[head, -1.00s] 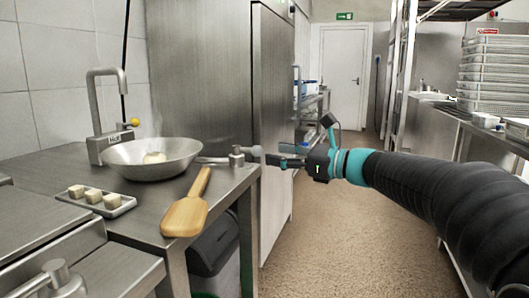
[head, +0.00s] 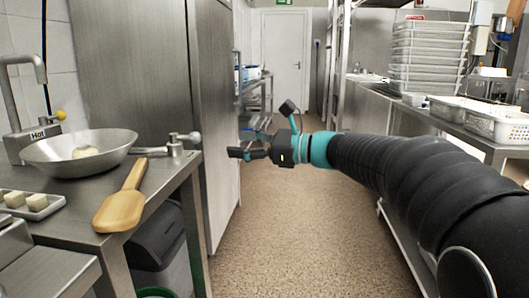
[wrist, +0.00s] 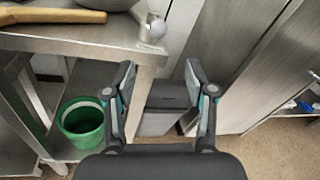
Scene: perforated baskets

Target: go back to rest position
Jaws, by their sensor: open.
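My gripper (head: 240,153) is in the air over the aisle floor, to the right of the steel counter's corner in the head view. In the wrist view my gripper (wrist: 161,85) is open, with nothing between its fingers. Past the fingers a grey bin (wrist: 165,122) stands below the counter level. My arm reaches in from the right of the head view, stretched toward the left.
The steel counter (head: 165,185) holds a pan (head: 110,150), a wooden paddle (head: 121,208) and a tray with pale cubes (head: 50,203). A green bucket (wrist: 82,118) stands under it. Perforated baskets (head: 497,122) sit on the right-hand counter. The aisle floor (head: 290,225) is clear.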

